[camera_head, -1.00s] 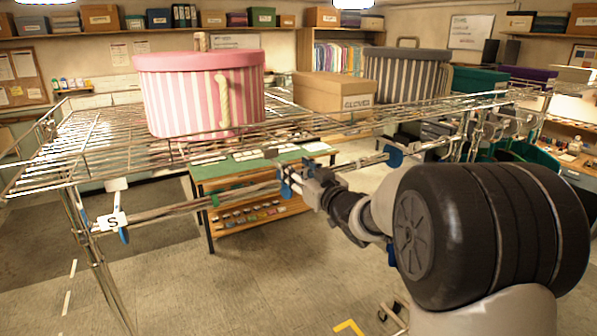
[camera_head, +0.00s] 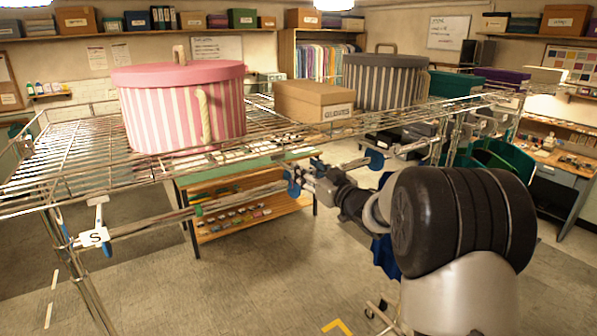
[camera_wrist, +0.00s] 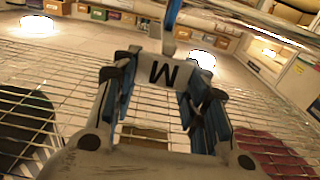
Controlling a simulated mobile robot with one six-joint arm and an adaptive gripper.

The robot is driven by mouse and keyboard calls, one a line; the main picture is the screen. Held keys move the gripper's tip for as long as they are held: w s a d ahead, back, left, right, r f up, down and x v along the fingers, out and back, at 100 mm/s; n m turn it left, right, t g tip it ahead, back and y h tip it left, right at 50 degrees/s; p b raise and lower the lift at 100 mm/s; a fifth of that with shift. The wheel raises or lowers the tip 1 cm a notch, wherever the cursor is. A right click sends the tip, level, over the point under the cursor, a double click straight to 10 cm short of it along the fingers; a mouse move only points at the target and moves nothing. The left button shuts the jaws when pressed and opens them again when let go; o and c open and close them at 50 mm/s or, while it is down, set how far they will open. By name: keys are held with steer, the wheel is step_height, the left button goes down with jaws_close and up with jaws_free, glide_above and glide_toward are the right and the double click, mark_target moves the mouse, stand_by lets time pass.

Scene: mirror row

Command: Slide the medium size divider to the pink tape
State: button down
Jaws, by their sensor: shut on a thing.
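The medium size divider, a white tag marked M (camera_wrist: 162,71) with blue parts, sits between my fingers in the wrist view. In the head view my gripper (camera_head: 303,180) is shut on it at the front rail (camera_head: 160,220), and its blue edge (camera_head: 292,184) shows beside the fingers. The divider marked S (camera_head: 95,237) hangs near the rail's left end. Another blue divider (camera_head: 375,160) hangs farther right on the rail. A small green band (camera_head: 198,210) is on the rail between S and my gripper. I cannot make out pink tape in either view.
On the wire shelf (camera_head: 60,165) above the rail stand a pink striped round box (camera_head: 175,110), a cardboard box (camera_head: 315,103) and a grey striped round box (camera_head: 385,82). A workbench (camera_head: 240,190) stands behind. The rail stretch from my gripper to the right blue divider looks clear.

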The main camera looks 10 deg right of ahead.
steer(key=c, duration=0.9)
jaws_free()
steer(key=shift+s, duration=0.1)
steer(key=v, duration=1.2)
